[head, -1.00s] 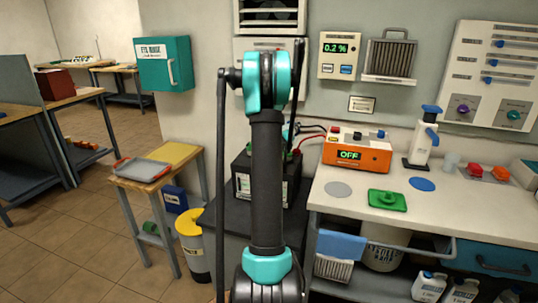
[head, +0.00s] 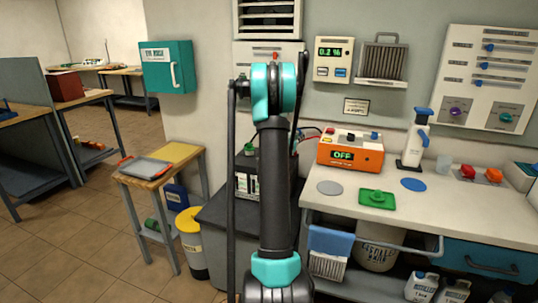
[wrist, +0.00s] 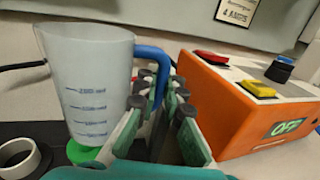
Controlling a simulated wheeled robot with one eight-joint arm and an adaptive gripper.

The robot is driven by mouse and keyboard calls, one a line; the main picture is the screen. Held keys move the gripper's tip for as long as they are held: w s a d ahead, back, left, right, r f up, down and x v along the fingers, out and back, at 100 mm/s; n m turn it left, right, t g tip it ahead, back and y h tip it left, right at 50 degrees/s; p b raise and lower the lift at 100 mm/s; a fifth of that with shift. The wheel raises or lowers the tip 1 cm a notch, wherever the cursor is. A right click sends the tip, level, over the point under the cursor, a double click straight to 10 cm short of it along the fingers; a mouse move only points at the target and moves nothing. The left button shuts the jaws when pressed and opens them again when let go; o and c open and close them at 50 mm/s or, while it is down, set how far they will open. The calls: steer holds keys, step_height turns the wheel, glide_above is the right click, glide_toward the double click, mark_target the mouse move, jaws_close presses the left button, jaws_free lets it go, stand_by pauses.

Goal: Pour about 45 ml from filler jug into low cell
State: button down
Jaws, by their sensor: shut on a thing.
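The filler jug (wrist: 88,75), translucent with blue volume marks and a blue handle, stands nearly upright at the left of the wrist view. My gripper (wrist: 162,92) is shut on its handle. Whether the jug holds liquid, I cannot tell. A green round piece (wrist: 82,152) shows just below the jug, and a white ring (wrist: 18,158) lies left of it; both are over a dark surface. The black battery (head: 245,172) is partly hidden behind my arm in the head view. The low cell cannot be made out. The jug and gripper are hidden in the head view.
The orange charger (head: 350,154), reading OFF, stands on the bench (head: 450,215) and is close to the right of my gripper in the wrist view. A green piece (head: 377,198) and a blue disc (head: 413,185) lie on the bench. A yellow-lidded bin (head: 190,220) stands left.

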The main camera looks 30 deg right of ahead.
stand_by(0.6)
steer(key=shift+r, duration=2.45)
